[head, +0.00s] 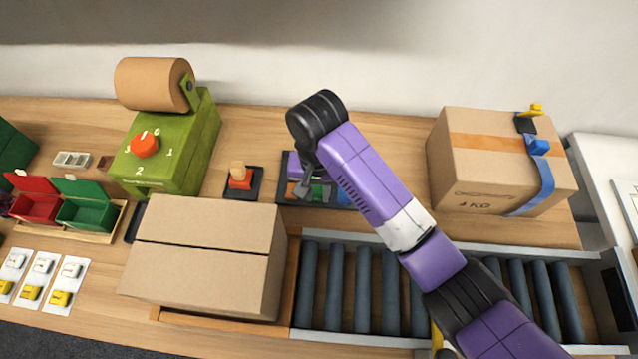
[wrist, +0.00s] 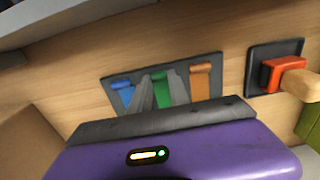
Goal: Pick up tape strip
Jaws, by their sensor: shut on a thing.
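A dark tray (wrist: 134,73) holds three tape strips: a blue strip (wrist: 121,88), a green strip (wrist: 161,90) and an orange strip (wrist: 200,85). My gripper (wrist: 162,82) has its grey fingers on both sides of the green strip and is shut on it. The strip's lower part is hidden by my gripper's body. In the head view my gripper (head: 306,191) points down over the tray, beside the box line, and my arm covers part of the tray. The green strip still appears at its place in the tray.
A closed carton (head: 205,250) stands at the left end of the roller conveyor (head: 335,290). A green machine (head: 185,150) with a brown roll is farther left. A taped carton (head: 490,170) stands at the right.

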